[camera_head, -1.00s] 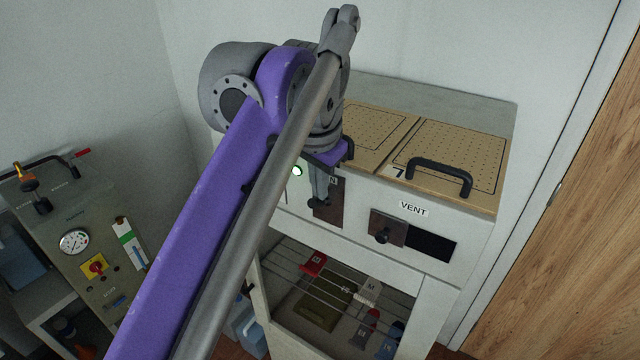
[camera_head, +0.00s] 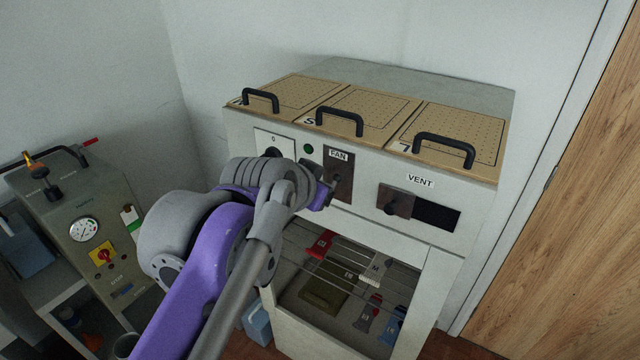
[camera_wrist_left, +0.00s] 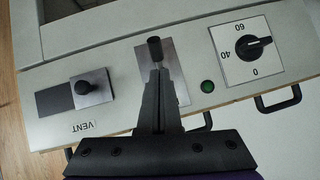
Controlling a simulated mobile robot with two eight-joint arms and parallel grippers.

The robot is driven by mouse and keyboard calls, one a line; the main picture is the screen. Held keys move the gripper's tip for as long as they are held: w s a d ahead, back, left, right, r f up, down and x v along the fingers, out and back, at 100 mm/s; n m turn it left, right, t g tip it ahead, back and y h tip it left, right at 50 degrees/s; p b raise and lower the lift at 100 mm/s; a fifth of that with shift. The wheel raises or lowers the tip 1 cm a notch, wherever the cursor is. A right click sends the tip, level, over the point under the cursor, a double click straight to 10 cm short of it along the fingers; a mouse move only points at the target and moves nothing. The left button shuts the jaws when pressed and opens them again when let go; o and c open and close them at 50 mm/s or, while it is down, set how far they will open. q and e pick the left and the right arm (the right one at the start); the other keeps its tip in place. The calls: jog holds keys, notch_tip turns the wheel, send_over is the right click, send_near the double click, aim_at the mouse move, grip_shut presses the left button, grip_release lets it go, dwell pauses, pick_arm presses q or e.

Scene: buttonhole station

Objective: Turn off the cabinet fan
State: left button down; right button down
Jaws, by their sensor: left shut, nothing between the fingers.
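The cabinet (camera_head: 470,240) has a dark plate (camera_head: 347,186) under a FAN label (camera_head: 338,155). A small round indicator (camera_head: 308,149) left of it is dark green and unlit; it also shows in the wrist view (camera_wrist_left: 207,86). In the wrist view, which is upside down, a lever with a black knob (camera_wrist_left: 154,42) sits on the fan plate (camera_wrist_left: 178,80). My left gripper (camera_wrist_left: 157,72) is shut and empty, its tips by the lever; I cannot tell whether they touch. In the head view my left wrist partly hides the fan plate. My right gripper is not in view.
A VENT slider (camera_head: 394,203) is right of the fan plate. A dial (camera_wrist_left: 250,46) is left of it in the head view, partly hidden. Handled lids (camera_head: 440,150) top the cabinet. An open bay with a wire rack (camera_head: 370,275) lies below.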

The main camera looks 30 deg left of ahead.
pick_arm(q)
jog(key=shift+w+r, duration=0.35)
jog(key=shift+w, duration=0.55)
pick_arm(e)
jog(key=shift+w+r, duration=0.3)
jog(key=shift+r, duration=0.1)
pick_arm(q)
jog(key=shift+s+p, duration=0.2)
jog(key=shift+p, duration=0.1)
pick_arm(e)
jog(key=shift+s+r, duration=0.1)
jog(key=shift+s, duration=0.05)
